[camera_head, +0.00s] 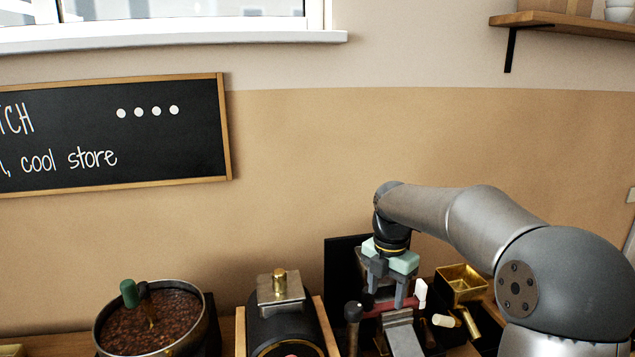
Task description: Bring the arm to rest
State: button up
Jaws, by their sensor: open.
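My arm (475,215) reaches in from the right and bends down over the counter. My gripper (386,298) hangs at its end, pointing down, with its fingers apart. The fingers are close to a red part and a grey metal piece (403,335) below them. I cannot tell whether they touch. Nothing is clearly held between the fingers.
A round pan of brown beans (160,325) with a green-handled tool (130,293) stands at the left. A black drum-like machine (283,325) stands in the middle. A brass tray (462,284) lies right of my gripper. A chalkboard (110,135) and a shelf (560,22) are on the wall.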

jog(key=s+f+m+b, duration=0.2)
jog(key=s+f+m, duration=0.3)
jog(key=s+m, duration=0.8)
jog(key=s+f+m+t+b, duration=0.1)
jog(key=s+f+m, duration=0.4)
jog(key=s+m, duration=0.8)
jog(key=s+b, duration=0.1)
jog(key=s, duration=0.2)
jog(key=shift+s+a+m+b, duration=0.35)
jog(key=shift+s+a+m, duration=0.05)
jog(key=shift+r, duration=0.1)
jog(key=shift+d, duration=0.1)
